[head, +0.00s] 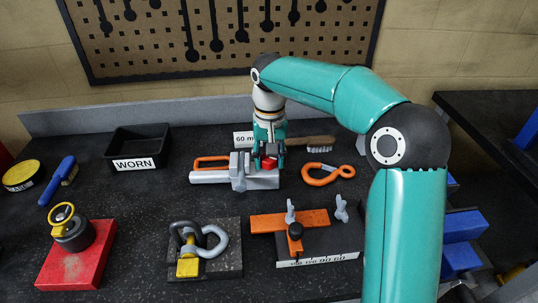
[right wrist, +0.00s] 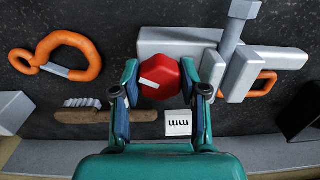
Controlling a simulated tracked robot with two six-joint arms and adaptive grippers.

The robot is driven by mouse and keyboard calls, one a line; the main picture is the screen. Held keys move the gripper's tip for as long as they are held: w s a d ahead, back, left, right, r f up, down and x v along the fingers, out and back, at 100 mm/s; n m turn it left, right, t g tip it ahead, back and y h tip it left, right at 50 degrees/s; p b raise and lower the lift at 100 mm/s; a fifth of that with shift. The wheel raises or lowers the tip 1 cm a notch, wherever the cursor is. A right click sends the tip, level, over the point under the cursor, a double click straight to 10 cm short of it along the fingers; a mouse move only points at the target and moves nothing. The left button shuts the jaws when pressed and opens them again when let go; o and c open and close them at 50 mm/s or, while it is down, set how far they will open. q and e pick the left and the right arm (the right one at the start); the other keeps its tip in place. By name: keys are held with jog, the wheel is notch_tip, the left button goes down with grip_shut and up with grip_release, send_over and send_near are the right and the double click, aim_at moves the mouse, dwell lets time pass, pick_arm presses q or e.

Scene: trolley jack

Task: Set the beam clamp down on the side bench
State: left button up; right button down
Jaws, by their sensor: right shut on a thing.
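The beam clamp (head: 210,177) looks like a grey metal body with a crossing bar and an orange loop. It lies at the middle of the dark bench; in the right wrist view its grey body (right wrist: 265,58) fills the upper right. A red six-sided knob (right wrist: 160,80) sits against its end, with a pale mark on it. My right gripper (head: 268,155) reaches down from above, its fingers (right wrist: 158,100) shut on either side of this knob. I cannot see a clear gap under the clamp. The side bench (head: 480,103) is the dark surface at the far right. My left gripper is out of view.
An orange hook (head: 330,174) and a brush (head: 310,142) lie right of the clamp. An orange fixture (head: 290,222) and a shackle block (head: 220,262) stand in front. A WORN tray (head: 135,148) is left. Blue blocks (head: 462,225) stand between my right arm and the side bench.

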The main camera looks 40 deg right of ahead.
jog(key=c, duration=0.6)
grip_release()
jog(key=shift+r, duration=0.1)
notch_tip(320, 180, up, 12)
jog(key=p, duration=0.2)
jog(key=shift+p, duration=0.3)
